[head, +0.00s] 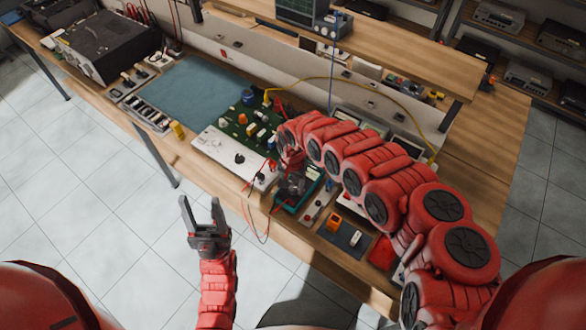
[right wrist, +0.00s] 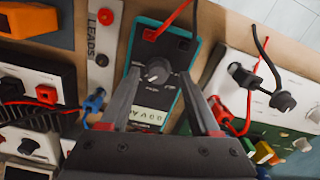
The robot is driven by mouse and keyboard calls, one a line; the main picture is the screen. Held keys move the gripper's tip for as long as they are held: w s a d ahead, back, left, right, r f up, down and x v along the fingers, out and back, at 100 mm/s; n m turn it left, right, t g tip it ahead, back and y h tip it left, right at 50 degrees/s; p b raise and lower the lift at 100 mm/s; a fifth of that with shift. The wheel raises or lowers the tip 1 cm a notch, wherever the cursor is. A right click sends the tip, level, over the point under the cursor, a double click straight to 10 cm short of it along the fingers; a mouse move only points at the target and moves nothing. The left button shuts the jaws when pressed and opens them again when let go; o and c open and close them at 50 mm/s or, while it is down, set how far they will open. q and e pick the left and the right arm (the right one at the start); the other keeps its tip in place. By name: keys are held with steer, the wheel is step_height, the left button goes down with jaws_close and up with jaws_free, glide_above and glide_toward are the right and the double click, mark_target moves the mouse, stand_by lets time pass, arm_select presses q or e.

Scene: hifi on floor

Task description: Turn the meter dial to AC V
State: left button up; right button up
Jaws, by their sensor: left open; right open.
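The meter (right wrist: 143,52) is a teal-edged box with a dark face. Its round grey dial (right wrist: 157,71) has a pale mark, but I cannot read the setting. The meter's lit display (right wrist: 149,116) shows partly behind a finger, its text too small to read surely. My right gripper (right wrist: 161,76) is open over the meter, and the dial appears between its fingertips; I cannot tell whether they touch it. In the head view the meter (head: 314,172) is mostly hidden under my right gripper (head: 292,188). My left gripper (head: 200,203) is open and empty, in front of the bench.
Red and black leads (right wrist: 262,62) lie beside the meter. A white LEADS strip (right wrist: 103,40) is next to it. A green circuit board (head: 237,118) and white panel (head: 228,155) stand left of it. An orange block (head: 334,223) lies to the right.

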mark_target(293, 187)
step_height(293, 187, up, 16)
steer(key=b, duration=0.1)
steer(key=shift+r, duration=0.25)
steer(key=shift+s+d, duration=0.1)
steer(key=shift+d, duration=0.05)
stand_by(0.3)
